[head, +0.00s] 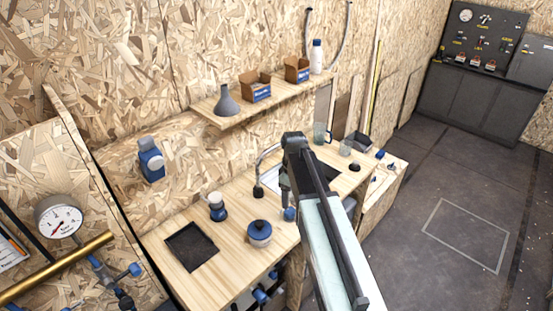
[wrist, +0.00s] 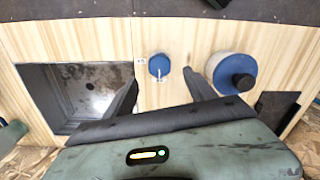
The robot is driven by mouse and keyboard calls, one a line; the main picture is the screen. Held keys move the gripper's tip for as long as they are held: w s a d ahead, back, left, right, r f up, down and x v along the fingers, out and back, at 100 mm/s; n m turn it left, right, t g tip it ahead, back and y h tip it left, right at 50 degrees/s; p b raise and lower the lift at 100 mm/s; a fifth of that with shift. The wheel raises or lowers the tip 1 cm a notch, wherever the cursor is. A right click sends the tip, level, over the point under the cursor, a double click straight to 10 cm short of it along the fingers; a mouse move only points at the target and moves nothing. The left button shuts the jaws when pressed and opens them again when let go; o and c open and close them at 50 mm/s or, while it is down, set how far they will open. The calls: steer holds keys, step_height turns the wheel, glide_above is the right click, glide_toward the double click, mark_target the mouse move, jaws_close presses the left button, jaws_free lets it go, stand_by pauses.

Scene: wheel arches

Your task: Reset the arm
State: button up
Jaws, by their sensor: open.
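My arm (head: 330,235) reaches out over the wooden counter (head: 205,210) in the head view. My gripper (wrist: 163,92) is open in the wrist view, with its two dark fingers spread apart and nothing held between them. A small blue object (wrist: 159,66) shows in the gap between the fingers, beyond their tips; it also shows below the gripper in the head view (head: 290,214). The fingers are largely hidden behind my arm in the head view.
The sink (wrist: 88,88) and a white pot with a blue lid (wrist: 232,72) flank the gripper; the pot (head: 259,233) stands on the counter. A shelf (head: 215,119) holds a grey vase (head: 227,103) and boxes. The floor at right (head: 420,210) is clear.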

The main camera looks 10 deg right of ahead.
steer(key=shift+s+a+f+b, duration=0.1)
steer(key=shift+a+f+b, duration=0.05)
steer(key=shift+f+b, duration=0.65)
steer(key=shift+m, duration=0.6)
steer(key=s+f+b, duration=0.1)
steer(key=s, duration=0.1)
steer(key=s+f, duration=0.1)
steer(key=s, duration=0.1)
steer(key=s+a+b, duration=0.1)
steer(key=s, duration=0.1)
steer(key=shift+s+f+b, duration=0.3)
steer(key=shift+f+b, duration=0.05)
steer(key=shift+f, duration=0.05)
steer(key=s+m, duration=0.7)
steer(key=m, duration=0.1)
steer(key=shift+s+a+f+m+b, duration=0.2)
steer(key=shift+s+f+m+b, duration=0.1)
steer(key=shift+m, duration=0.1)
